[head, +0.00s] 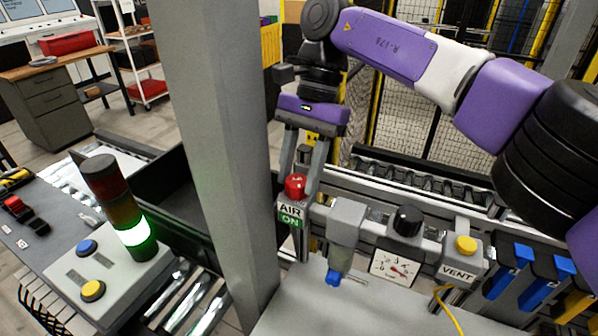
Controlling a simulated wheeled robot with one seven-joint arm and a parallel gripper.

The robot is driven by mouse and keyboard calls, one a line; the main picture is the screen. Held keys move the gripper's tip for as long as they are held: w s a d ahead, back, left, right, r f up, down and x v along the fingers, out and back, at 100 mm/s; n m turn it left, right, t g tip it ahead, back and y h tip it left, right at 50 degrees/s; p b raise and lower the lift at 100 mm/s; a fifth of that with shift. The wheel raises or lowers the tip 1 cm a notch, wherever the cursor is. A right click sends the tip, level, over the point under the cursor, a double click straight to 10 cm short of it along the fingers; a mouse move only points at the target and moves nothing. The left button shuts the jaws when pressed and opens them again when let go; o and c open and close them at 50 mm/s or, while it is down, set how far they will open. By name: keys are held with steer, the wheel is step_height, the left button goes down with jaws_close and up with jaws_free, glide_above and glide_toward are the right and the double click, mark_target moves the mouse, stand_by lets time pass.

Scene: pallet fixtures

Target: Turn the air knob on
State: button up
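The red air knob (295,187) stands at the left end of the air line, above a label reading AIR with ON on green (291,216). My gripper (297,184) reaches down from above with its two grey fingers apart. The fingertips are at the knob's height, one on its left and one on its right. The knob partly hides the fingertips, so I cannot tell whether they touch or grip it.
A grey post (222,150) rises just left of the knob. To the right are a black knob (408,220), a pressure gauge (394,268) and a yellow VENT button (466,246). A stack light (122,210) glows green at left.

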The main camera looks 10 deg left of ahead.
steer(key=o, duration=0.3)
steer(key=v, duration=0.7)
steer(key=shift+r, duration=0.35)
steer(key=shift+w+d, duration=0.1)
